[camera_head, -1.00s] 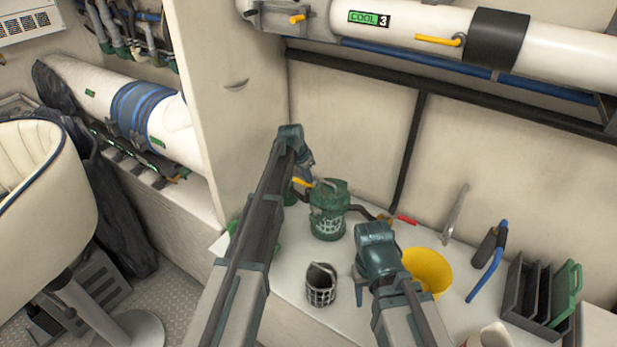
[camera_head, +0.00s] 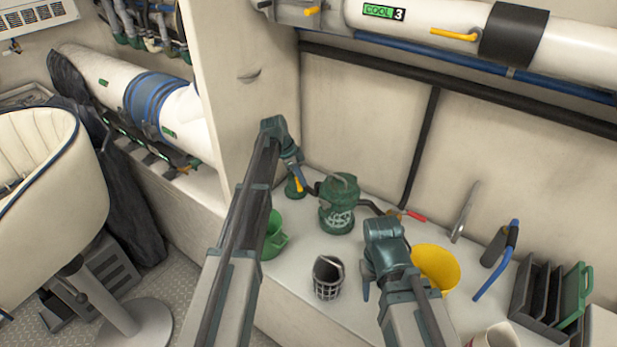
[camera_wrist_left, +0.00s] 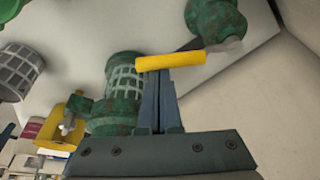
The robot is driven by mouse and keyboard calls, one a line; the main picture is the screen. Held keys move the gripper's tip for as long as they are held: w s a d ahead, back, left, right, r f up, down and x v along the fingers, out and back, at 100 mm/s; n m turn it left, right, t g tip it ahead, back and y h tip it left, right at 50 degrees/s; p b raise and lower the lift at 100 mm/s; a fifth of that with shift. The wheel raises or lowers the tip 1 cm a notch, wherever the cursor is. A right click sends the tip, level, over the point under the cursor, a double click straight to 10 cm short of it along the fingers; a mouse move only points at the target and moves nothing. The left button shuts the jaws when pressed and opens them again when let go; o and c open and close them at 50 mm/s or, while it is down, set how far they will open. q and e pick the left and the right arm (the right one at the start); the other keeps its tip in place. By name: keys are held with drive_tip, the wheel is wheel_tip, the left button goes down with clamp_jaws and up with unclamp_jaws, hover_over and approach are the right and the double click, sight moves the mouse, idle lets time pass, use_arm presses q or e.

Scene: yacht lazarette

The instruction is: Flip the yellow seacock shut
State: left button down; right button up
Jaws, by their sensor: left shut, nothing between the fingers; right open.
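The yellow seacock handle (camera_head: 299,185) shows as a short yellow bar on a small green valve (camera_head: 294,190), left of the green strainer (camera_head: 338,207). In the left wrist view the handle (camera_wrist_left: 171,61) lies across the fingertips, joined by a metal stem to the green valve (camera_wrist_left: 214,18). My left gripper (camera_head: 298,176) is shut and empty, its fingertips close against the handle's side; whether they touch is unclear. The fingers (camera_wrist_left: 160,82) show together in the wrist view. My right gripper (camera_head: 368,286) is open, beside the yellow bucket, its fingers partly hidden.
On the bench stand a grey basket (camera_head: 327,278), a green jug (camera_head: 272,238), a yellow bucket (camera_head: 438,268) and a dark rack (camera_head: 535,295). A red-handled lever (camera_head: 415,215) lies right of the strainer. A partition (camera_head: 240,90) rises behind my left arm.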

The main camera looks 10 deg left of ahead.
use_arm(q)
drive_tip(key=shift+s+a, duration=0.2)
drive_tip(key=shift+a, duration=0.55)
drive_tip(key=shift+s+a, duration=0.2)
drive_tip(key=shift+a, duration=0.6)
drive_tip(key=shift+s+a, duration=0.2)
drive_tip(key=shift+a, duration=0.55)
drive_tip(key=d, duration=0.1)
drive_tip(key=d+p, duration=0.1)
drive_tip(key=d+r, duration=0.1)
drive_tip(key=d, duration=0.1)
drive_tip(key=shift+s+d+r, duration=0.1)
drive_tip(key=shift+s, duration=0.3)
drive_tip(key=w+p+v, duration=0.1)
drive_tip(key=p+v, duration=0.8)
drive_tip(key=shift+w+a+r, duration=0.25)
drive_tip(key=shift+w+a, duration=0.15)
drive_tip(key=shift+a, duration=0.05)
